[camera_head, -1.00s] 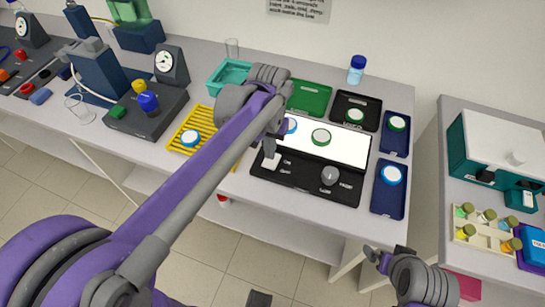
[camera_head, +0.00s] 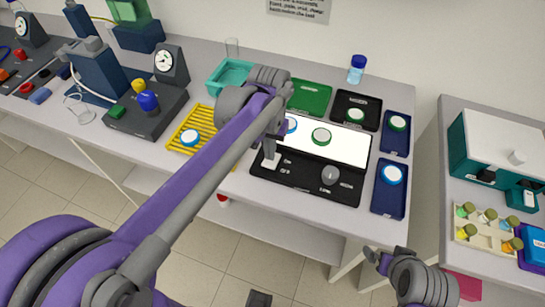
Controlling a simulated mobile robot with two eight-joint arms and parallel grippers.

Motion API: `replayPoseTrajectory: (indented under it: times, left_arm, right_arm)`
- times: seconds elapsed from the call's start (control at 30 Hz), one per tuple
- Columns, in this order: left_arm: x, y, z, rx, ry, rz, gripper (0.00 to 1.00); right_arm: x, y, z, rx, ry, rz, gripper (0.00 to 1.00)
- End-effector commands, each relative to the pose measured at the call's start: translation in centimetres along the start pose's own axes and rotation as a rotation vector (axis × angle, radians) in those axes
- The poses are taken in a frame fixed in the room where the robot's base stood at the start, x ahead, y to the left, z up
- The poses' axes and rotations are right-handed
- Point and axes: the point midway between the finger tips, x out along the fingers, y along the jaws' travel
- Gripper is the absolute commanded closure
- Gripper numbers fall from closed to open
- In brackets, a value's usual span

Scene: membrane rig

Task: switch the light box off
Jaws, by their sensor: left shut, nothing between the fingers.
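The light box (camera_head: 318,186) is black, with a white panel (camera_head: 345,146) that is brightly lit. Its front strip carries a pale switch (camera_head: 271,164) at the left, beside small ON and OFF lettering, and a grey round knob (camera_head: 330,175) to the right. My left gripper (camera_head: 270,153) is shut and empty, pointing down right over the switch; I cannot tell whether it touches. The forearm hides the box's left end. My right gripper (camera_head: 386,258) is low in the picture, off the table's front edge; its finger gap is unclear.
Round dishes with blue or green rims lie on the panel, the yellow rack (camera_head: 187,148), the black tray (camera_head: 371,111) and the navy trays (camera_head: 388,200). A green tray (camera_head: 311,97) and blue-capped bottle (camera_head: 356,69) stand behind. A gauge rig (camera_head: 146,119) stands left.

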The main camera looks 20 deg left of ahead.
Motion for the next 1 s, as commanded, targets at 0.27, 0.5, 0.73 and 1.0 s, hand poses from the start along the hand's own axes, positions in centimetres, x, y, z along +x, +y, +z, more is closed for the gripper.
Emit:
replayPoseTrajectory:
  times: [0.27, 0.5, 0.73, 1.0]
  left_arm:
    - [0.5, 0.0, 0.0, 0.0, 0.0, 0.0, 1.0]
    - [0.8, 0.0, 0.0, 0.0, 0.0, 0.0, 1.0]
    - [1.2, 0.0, 0.0, 0.0, 0.0, 0.0, 1.0]
    - [1.6, 0.0, 0.0, 0.0, 0.0, 0.0, 1.0]
  right_arm:
    - [0.3, 0.0, 0.3, 0.0, -0.002, 0.0, 0.0]
    - [0.5, 0.0, 0.5, 0.0, -0.004, 0.0, 0.0]
    - [0.7, 0.0, 0.6, 0.0, -0.005, 0.0, 0.0]
    - [0.9, 0.0, 0.8, 0.0, -0.007, 0.0, 0.0]
